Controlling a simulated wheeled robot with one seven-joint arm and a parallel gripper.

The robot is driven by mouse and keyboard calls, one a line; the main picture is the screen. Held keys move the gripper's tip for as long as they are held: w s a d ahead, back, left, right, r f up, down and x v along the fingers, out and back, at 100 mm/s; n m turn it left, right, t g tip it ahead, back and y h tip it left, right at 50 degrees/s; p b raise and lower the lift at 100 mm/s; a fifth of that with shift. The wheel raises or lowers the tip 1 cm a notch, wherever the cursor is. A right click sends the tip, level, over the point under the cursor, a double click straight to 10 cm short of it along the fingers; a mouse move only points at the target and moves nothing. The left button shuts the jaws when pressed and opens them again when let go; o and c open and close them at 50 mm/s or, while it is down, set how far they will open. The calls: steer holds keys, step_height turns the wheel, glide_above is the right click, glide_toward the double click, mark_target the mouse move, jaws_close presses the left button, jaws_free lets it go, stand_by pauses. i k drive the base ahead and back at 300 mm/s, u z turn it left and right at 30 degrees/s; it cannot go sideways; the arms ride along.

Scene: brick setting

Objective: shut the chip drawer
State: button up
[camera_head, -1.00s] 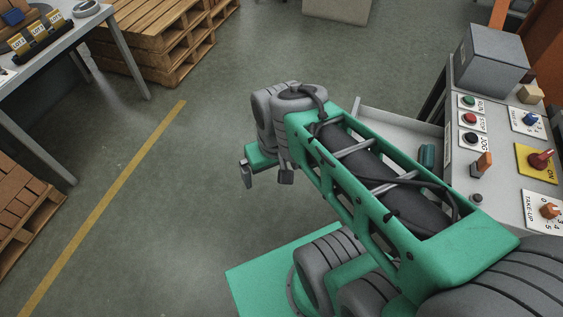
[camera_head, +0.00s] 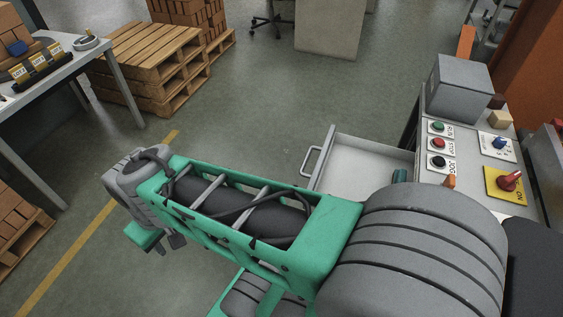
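The chip drawer (camera_head: 368,158) is a pale grey open-topped tray, pulled out to the left from under the control console. Its front panel (camera_head: 325,152) carries a silver bar handle (camera_head: 311,161) on the left. A small dark green object (camera_head: 399,176) shows at the drawer's right end. My arm hides the drawer's near part. My gripper (camera_head: 169,243) is at the lower left, well to the left of the handle and apart from it. Its dark fingers show a gap with nothing between them.
The console (camera_head: 465,150) bears a grey box (camera_head: 461,88), buttons and a red knob (camera_head: 510,181). A table (camera_head: 58,62) stands at the left. Wooden pallets (camera_head: 150,60) stand at the back left. The floor between pallets and drawer is clear.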

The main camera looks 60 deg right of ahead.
mark_target(351, 168)
steer(key=u, duration=0.15)
steer(key=i, duration=0.35)
steer(key=z, duration=2.05)
steer(key=i, duration=0.2)
steer(key=u, duration=1.4)
